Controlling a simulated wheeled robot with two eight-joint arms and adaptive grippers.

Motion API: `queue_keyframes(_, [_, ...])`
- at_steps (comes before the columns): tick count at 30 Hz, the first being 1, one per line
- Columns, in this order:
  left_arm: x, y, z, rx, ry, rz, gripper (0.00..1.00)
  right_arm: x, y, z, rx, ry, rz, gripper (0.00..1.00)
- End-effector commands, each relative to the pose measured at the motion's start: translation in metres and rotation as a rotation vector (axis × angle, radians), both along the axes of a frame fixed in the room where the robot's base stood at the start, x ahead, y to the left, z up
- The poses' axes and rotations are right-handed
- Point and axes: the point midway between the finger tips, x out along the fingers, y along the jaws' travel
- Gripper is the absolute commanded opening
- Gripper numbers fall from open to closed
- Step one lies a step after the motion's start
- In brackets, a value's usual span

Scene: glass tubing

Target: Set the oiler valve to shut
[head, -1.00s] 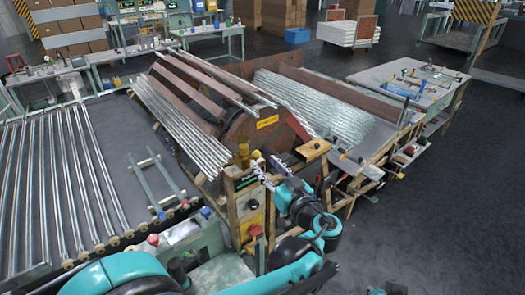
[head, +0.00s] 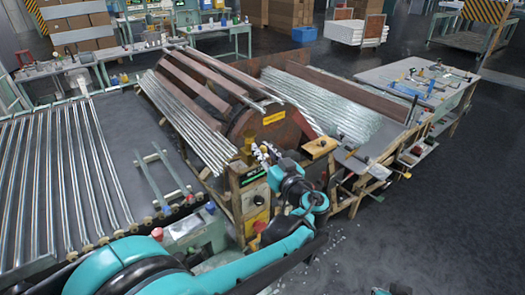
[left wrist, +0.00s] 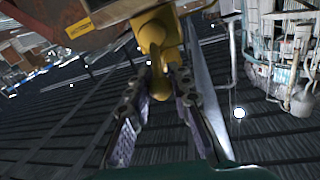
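The oiler valve (head: 245,152) is a small yellow fitting on top of the wooden-framed machine front in the head view. In the left wrist view the yellow valve (left wrist: 152,32) hangs into the picture from the top, and its rounded yellow lever (left wrist: 160,84) points down between my fingers. My left gripper (left wrist: 160,92) is open, with one finger on each side of the lever tip and gaps that seem to show on both sides. In the head view my left gripper (head: 265,154) is just right of the valve.
A rust-brown drum (head: 270,130) with a yellow label stands behind the valve. A control box with a red button (head: 258,227) sits below it. Glass tubes (head: 185,122) lie left of the drum. A wooden block (head: 320,147) is to the right. Open floor lies at right.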

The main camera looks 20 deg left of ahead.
Motion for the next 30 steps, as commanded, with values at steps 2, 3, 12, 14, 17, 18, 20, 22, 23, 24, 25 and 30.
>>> queue_keyframes(2, [0.0,0.0,0.0,0.001,0.001,0.0,0.0,0.0,0.0,0.0,0.0,0.0,0.0,0.0])
queue_keyframes(3, [0.0,0.0,0.0,0.002,0.003,0.0,0.0,0.0,0.0,0.0,0.0,0.0,0.0,0.0])
queue_keyframes(12, [0.004,-0.003,0.0,0.06,0.079,0.0,0.0,0.0,0.0,0.004,0.0,0.0,0.0,0.0])
queue_keyframes(14, [0.005,-0.004,-0.001,0.084,0.11,0.0,0.0,0.0,0.0,0.005,0.0,0.0,0.0,0.0])
queue_keyframes(17, [0.008,-0.007,-0.002,0.133,0.172,0.0,0.0,0.0,0.0,0.008,0.0,0.0,0.0,0.0])
queue_keyframes(18, [0.009,-0.008,-0.002,0.154,0.198,0.0,0.0,0.0,0.0,0.009,0.0,0.0,0.0,0.0])
queue_keyframes(20, [0.011,-0.009,-0.003,0.187,0.243,0.0,0.0,0.0,0.0,0.01,0.0,0.0,0.0,0.0])
queue_keyframes(22, [0.013,-0.011,-0.005,0.228,0.295,0.0,0.0,0.0,0.0,0.012,0.0,0.0,0.0,0.0])
queue_keyframes(23, [0.014,-0.012,-0.005,0.247,0.318,0.001,0.0,0.0,0.0,0.012,0.0,0.0,0.0,0.0])
queue_keyframes(24, [0.016,-0.013,-0.006,0.271,0.348,0.0,0.0,0.0,0.0,0.013,0.0,0.0,0.0,0.0])
queue_keyframes(25, [0.016,-0.013,-0.007,0.288,0.371,0.0,0.0,0.0,0.0,0.014,0.0,0.0,0.0,0.0])
queue_keyframes(30, [0.021,-0.017,-0.012,0.388,0.498,0.0,0.0,0.0,0.0,0.016,0.0,0.0,0.0,0.0])
